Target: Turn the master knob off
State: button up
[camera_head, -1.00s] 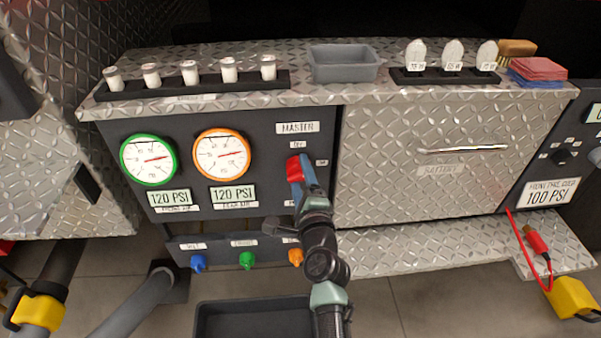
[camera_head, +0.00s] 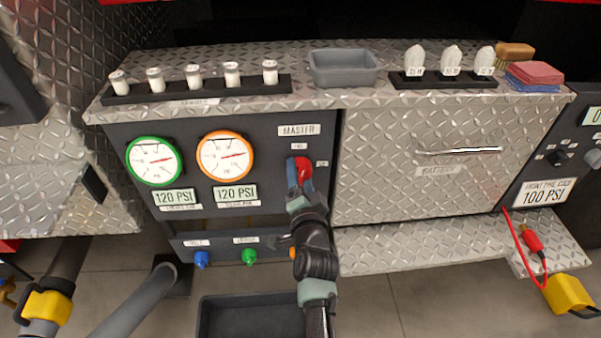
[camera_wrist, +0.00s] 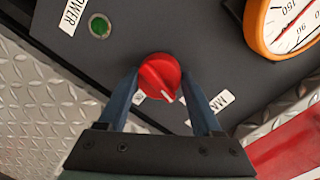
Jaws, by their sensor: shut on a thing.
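The red master knob (camera_head: 304,167) sits on the dark panel under the MASTER label (camera_head: 299,130). My gripper (camera_head: 300,180) reaches up to it from below, with its blue fingers on either side of the knob. In the wrist view, the round red knob (camera_wrist: 158,74) is between the two fingertips of my gripper (camera_wrist: 161,86), which is shut on it. A white mark on the knob points to the lower right in that view. Small white labels lie beside the knob, partly hidden by the fingers. My arm hides the panel below the knob.
A green-rimmed gauge (camera_head: 153,161) and an orange-rimmed gauge (camera_head: 225,156) are left of the knob. A green light (camera_wrist: 100,26) is near it in the wrist view. Blue (camera_head: 201,259) and green (camera_head: 249,256) valve knobs sit lower. A metal drawer front (camera_head: 420,160) is to the right.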

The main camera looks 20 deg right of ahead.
jog(key=shift+n+p, duration=0.3)
jog(key=shift+n, duration=0.6)
jog(key=o, duration=1.4)
jog(key=shift+c, duration=0.2)
jog(key=p+v, duration=0.4)
jog(key=v, duration=0.9)
jog(key=shift+a, duration=0.1)
